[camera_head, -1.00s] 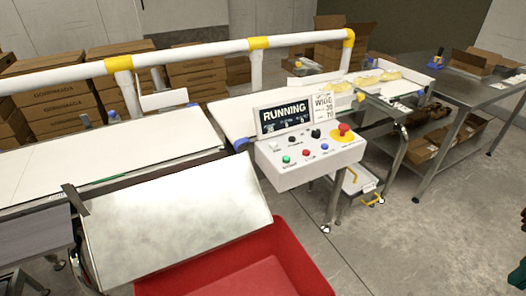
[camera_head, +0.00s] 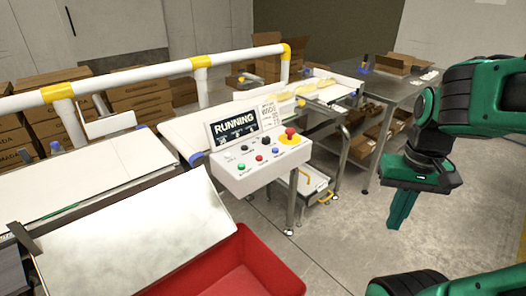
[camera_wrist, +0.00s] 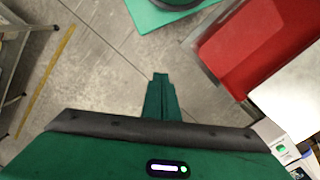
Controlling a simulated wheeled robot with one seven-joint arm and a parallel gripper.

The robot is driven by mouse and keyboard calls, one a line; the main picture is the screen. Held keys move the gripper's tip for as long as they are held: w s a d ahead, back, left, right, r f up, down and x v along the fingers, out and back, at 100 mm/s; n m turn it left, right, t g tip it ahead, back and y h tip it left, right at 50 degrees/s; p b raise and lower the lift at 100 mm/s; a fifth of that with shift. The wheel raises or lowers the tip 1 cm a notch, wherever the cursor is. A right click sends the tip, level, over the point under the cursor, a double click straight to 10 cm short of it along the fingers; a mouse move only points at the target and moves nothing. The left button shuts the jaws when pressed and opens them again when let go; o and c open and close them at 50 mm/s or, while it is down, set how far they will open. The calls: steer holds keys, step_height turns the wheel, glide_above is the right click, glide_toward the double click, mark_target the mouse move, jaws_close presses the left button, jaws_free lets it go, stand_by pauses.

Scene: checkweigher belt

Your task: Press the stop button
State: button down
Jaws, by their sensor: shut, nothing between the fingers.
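The control panel (camera_head: 236,182) is a white sloped box on a post, in the middle of the head view. A larger red mushroom button (camera_head: 290,132) sits on a yellow base at the panel's right end. My gripper (camera_head: 398,222) is shut and empty, pointing down, well to the right of the panel and apart from it. Its closed fingers also show in the wrist view (camera_wrist: 160,82).
A display (camera_head: 233,127) behind the buttons reads RUNNING. A red bin (camera_head: 262,262) and a steel chute (camera_head: 130,232) stand in front. A white guard rail (camera_head: 150,71) runs behind. A steel table (camera_head: 390,85) stands at back right. Open floor lies between panel and gripper.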

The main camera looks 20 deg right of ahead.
steer(key=w+a+r+n+t+y, duration=0.1)
steer(key=w+a, duration=0.4)
steer(key=w, duration=0.6)
steer(key=w+a+r+n+t+y, duration=0.1)
steer(key=w+a+r+n+t, duration=0.2)
steer(key=w, duration=0.9)
steer(key=w+a+r+n+t+y, duration=0.1)
steer(key=w+a+r+n+t, duration=0.2)
steer(key=w+a+n, duration=0.3)
steer(key=w+a, duration=0.1)
steer(key=w, duration=0.4)
steer(key=shift+w+t+y, duration=0.3)
steer(key=shift+w, duration=0.1)
